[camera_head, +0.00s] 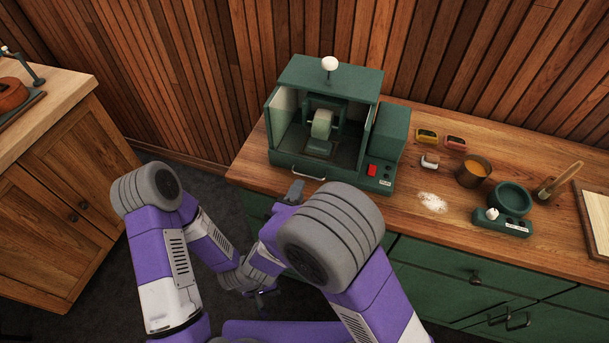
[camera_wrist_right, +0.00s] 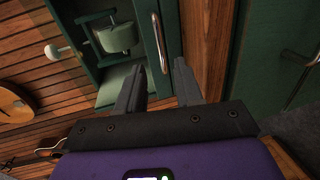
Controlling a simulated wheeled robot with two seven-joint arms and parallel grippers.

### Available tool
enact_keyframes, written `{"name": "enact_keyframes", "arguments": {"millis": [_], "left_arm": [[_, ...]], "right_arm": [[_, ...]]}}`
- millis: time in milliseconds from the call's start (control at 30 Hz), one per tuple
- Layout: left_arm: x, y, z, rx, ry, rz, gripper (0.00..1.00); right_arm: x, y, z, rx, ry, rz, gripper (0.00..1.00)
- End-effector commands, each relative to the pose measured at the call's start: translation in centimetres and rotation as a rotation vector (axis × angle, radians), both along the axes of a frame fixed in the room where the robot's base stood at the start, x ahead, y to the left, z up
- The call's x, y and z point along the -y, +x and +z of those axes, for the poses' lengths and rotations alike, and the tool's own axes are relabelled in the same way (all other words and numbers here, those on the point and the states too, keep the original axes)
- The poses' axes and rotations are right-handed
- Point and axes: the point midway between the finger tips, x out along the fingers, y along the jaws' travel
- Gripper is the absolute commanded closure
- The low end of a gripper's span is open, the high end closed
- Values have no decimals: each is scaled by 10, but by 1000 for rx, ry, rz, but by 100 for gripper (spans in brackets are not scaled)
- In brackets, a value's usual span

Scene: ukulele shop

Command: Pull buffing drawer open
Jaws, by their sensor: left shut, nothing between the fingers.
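The green buffing box (camera_head: 325,110) stands on the wooden counter with a pale wheel (camera_head: 321,125) inside. A silver bar handle (camera_head: 309,173) is on the low drawer front at its base, which looks flush with the box. My right gripper (camera_head: 297,187) is just in front of this handle, partly hidden by my arm. In the right wrist view its fingers (camera_wrist_right: 160,68) are apart, and the near end of the handle (camera_wrist_right: 158,42) shows between the tips; contact cannot be told. My left gripper (camera_head: 262,298) hangs low in front of the cabinet, shut and empty.
Right of the box are a red switch (camera_head: 372,170), yellow and red tins (camera_head: 427,136), a brown cup (camera_head: 473,171), white powder (camera_head: 432,203) and a green bowl (camera_head: 511,200). Green cabinet drawers (camera_head: 470,275) lie below the counter edge. A wooden cabinet (camera_head: 65,200) stands at left.

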Motion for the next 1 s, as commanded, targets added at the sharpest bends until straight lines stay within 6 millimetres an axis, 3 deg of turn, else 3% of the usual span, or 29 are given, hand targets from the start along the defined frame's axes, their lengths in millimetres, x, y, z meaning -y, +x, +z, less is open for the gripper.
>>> {"name": "enact_keyframes", "arguments": {"millis": [333,733,1000], "left_arm": [[0,0,-13,-1,0,0,100],[0,0,-14,0,0,0,100],[0,0,-14,0,0,0,100]], "right_arm": [[17,49,-13,-1,3,-3,64],[20,59,-14,-2,2,1,64],[20,58,-14,-1,3,1,100]]}}
